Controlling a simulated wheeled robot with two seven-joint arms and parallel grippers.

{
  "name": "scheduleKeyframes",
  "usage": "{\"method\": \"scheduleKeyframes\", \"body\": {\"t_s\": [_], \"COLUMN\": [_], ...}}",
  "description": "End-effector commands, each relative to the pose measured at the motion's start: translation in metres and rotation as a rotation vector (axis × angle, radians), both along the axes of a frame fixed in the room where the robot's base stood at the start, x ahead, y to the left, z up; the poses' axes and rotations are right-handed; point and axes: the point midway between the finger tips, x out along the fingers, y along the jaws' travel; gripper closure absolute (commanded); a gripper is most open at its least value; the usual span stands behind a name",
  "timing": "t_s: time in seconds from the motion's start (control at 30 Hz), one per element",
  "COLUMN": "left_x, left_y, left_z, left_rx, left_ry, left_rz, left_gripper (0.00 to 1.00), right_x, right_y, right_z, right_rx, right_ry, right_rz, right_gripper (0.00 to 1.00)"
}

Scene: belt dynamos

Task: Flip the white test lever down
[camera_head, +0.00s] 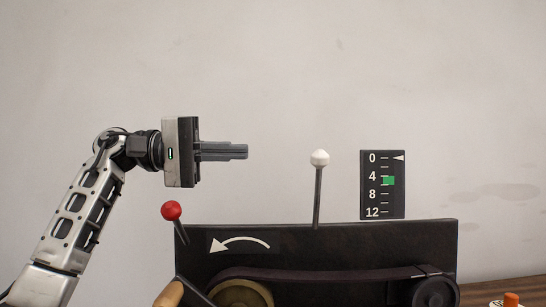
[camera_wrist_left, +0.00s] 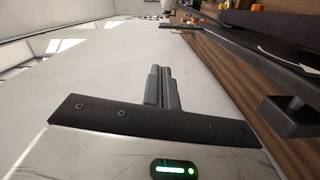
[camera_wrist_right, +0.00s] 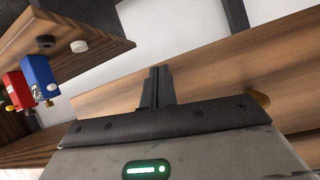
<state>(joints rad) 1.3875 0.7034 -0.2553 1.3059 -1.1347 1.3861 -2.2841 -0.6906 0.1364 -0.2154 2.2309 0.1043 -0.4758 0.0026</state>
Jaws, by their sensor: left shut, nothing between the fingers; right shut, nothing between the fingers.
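The white test lever (camera_head: 319,158) stands upright at the top edge of the dark machine panel (camera_head: 330,240), with a round white knob on a thin metal rod. My left gripper (camera_head: 246,151) is shut and empty. It is level with the white knob in the picture and to its left, with a gap between them. It also shows in the left wrist view (camera_wrist_left: 160,70), with nothing between its fingers. My right gripper (camera_wrist_right: 157,70) shows only in the right wrist view, shut and empty, in front of a wooden surface.
A red-knobbed lever (camera_head: 171,211) tilts at the panel's left end, below my left gripper. A black gauge (camera_head: 382,212) with a green mark stands right of the white lever. A belt (camera_head: 330,274) runs along the front. Blue (camera_wrist_right: 40,78) and red blocks sit near my right wrist.

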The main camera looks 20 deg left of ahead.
Motion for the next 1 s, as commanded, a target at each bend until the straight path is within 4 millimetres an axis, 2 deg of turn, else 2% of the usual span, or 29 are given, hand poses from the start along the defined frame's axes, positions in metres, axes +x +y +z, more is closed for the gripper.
{"method": "scheduleKeyframes", "body": {"t_s": [0.23,0.47,0.7,1.0], "left_x": [0.015,0.031,0.005,-0.002], "left_y": [-0.045,-0.091,-0.105,-0.109], "left_z": [0.0,0.0,-0.008,-0.009], "left_rx": [0.001,0.0,0.0,0.0], "left_ry": [-0.001,0.001,0.0,0.001], "left_rz": [-0.005,-0.006,-0.002,-0.001], "left_gripper": [1.0,1.0,1.0,1.0], "right_x": [-0.009,-0.009,-0.007,-0.007], "right_y": [0.0,0.0,0.0,-0.001], "right_z": [-0.003,0.0,-0.005,-0.004], "right_rx": [0.0,0.001,-0.001,-0.002], "right_ry": [0.028,0.033,0.029,0.026], "right_rz": [0.0,0.0,-0.001,0.0], "right_gripper": [1.0,1.0,1.0,1.0]}}
